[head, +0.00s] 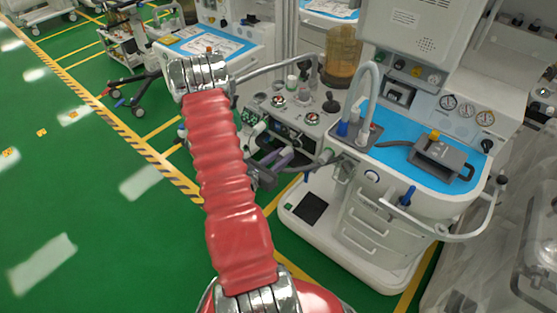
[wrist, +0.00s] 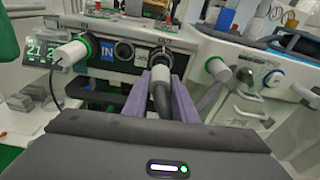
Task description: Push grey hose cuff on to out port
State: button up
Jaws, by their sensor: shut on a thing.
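My gripper (head: 283,158) has purple fingers, which the wrist view shows on both sides of a grey hose end (wrist: 161,92). It is shut on the grey hose cuff (wrist: 160,74). The cuff points away from the wrist camera, in line with the dark round out port (wrist: 164,56) on the machine's front panel. The port's label above it is small and blurred. The cuff's far end overlaps the port in the picture, so I cannot tell whether they touch. In the head view the arm and fingers hide the cuff's end.
Left of the out port are a blue IN label (wrist: 107,52) and dark round sockets. White, green-ringed fittings stand out at the left (wrist: 74,51) and right (wrist: 216,68) of the fingers. The cart's blue worktop (head: 400,150) carries a grey device (head: 440,158). Green floor at left is open.

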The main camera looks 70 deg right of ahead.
aim_at(289, 150)
jog(key=shift+s+d, duration=0.2)
jog(key=shift+d, duration=0.3)
jog(key=shift+x, duration=1.35)
dwell(1.6)
jog(key=o, duration=1.1)
jog(key=shift+r, duration=0.2)
jog(key=shift+v, duration=6.9)
